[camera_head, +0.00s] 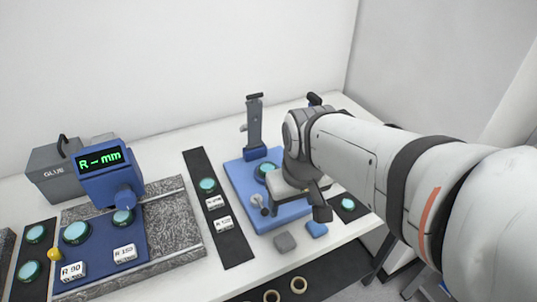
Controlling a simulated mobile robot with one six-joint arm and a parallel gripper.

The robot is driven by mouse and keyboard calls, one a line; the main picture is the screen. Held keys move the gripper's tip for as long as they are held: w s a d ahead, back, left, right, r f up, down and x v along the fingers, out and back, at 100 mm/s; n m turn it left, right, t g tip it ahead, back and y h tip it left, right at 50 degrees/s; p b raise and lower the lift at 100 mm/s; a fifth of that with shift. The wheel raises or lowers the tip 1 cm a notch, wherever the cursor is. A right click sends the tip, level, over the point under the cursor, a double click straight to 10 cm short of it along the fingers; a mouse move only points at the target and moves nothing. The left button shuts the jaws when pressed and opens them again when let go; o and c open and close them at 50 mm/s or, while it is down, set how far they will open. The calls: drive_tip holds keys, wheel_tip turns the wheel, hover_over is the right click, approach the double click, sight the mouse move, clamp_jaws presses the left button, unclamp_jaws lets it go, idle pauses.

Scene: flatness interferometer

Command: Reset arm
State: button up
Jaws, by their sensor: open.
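My white arm reaches in from the right. My gripper (318,203) is at its end, pointing down over the right part of a blue base plate (275,219). Its jaws are open, and I see nothing held between them. The plate carries a grey upright post (254,122) at its back and a teal disc (264,170) partly hidden by my wrist. A small lever with a pale knob (257,200) sits at the plate's front left. My gripper hides part of the plate, and I cannot tell its height above it.
A grey block (285,242) and a blue block (317,229) lie at the plate's front. A black strip (233,245) holds a teal disc and white labelled blocks. Left stands a blue gauge reading "R- mm" (101,160) beside a grey GLUE box (50,170). White walls close the back and right.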

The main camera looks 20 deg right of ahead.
drive_tip(key=shift+s+a+f+m, duration=0.1)
drive_tip(key=shift+s+f+m, duration=0.35)
drive_tip(key=shift+s, duration=0.2)
